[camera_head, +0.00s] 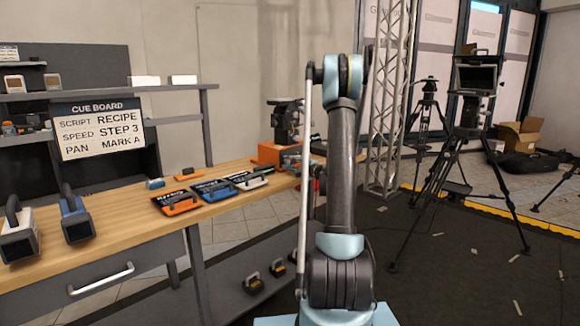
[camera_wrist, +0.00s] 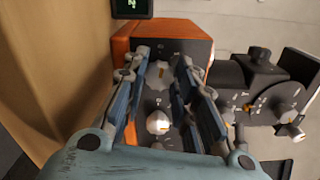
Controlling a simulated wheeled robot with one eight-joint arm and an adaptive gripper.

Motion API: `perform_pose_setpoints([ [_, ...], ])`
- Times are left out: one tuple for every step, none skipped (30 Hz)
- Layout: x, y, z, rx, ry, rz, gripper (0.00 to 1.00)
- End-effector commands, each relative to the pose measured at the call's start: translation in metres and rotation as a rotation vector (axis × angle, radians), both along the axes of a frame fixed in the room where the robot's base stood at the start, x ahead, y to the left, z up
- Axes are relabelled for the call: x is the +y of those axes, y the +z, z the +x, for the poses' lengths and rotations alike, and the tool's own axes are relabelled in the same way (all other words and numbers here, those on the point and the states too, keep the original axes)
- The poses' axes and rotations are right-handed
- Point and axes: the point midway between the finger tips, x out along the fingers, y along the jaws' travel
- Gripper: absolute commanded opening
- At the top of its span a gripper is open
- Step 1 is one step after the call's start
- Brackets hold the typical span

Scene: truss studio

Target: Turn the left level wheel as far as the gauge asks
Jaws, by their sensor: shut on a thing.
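In the wrist view, an orange-sided levelling unit (camera_wrist: 122,45) with a dark face lies under my gripper (camera_wrist: 163,78). The fingers are closed on both sides of a pale, lobed wheel (camera_wrist: 157,82) on that face. The fingers hide part of its rim.
Right of the unit in the wrist view is a dark device with a dial (camera_wrist: 285,108). The head view shows a wooden bench (camera_head: 130,215) with coloured clipboard-like plates (camera_head: 220,190), a cue board (camera_head: 98,128) reading "RECIPE, STEP 3, MARK A", a truss (camera_head: 388,100) and tripods (camera_head: 470,130).

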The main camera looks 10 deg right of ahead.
Motion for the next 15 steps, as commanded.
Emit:
perform_pose_setpoints([
  [0.0020,-0.0019,-0.0026,-0.017,0.005,-0.030,0.02],
  [0.0020,-0.0020,-0.0026,-0.028,0.005,-0.046,0.02],
  [0.0021,-0.0022,-0.0027,-0.042,0.006,-0.065,0.02],
  [0.0021,-0.0024,-0.0028,-0.051,0.006,-0.078,0.02],
  [0.0021,-0.0025,-0.0028,-0.061,0.006,-0.091,0.02],
  [0.0022,-0.0027,-0.0028,-0.071,0.006,-0.105,0.02],
  [0.0022,-0.0028,-0.0028,-0.080,0.006,-0.116,0.02],
  [0.0022,-0.0029,-0.0028,-0.086,0.006,-0.125,0.02],
  [0.0023,-0.0030,-0.0028,-0.094,0.006,-0.137,0.02],
  [0.0022,-0.0031,-0.0028,-0.099,0.006,-0.144,0.02],
  [0.0023,-0.0032,-0.0028,-0.104,0.006,-0.151,0.02],
  [0.0023,-0.0033,-0.0028,-0.109,0.006,-0.159,0.02],
  [0.0023,-0.0033,-0.0028,-0.113,0.006,-0.164,0.02],
  [0.0023,-0.0034,-0.0027,-0.116,0.006,-0.168,0.02],
  [0.0023,-0.0034,-0.0027,-0.119,0.006,-0.172,0.02],
])
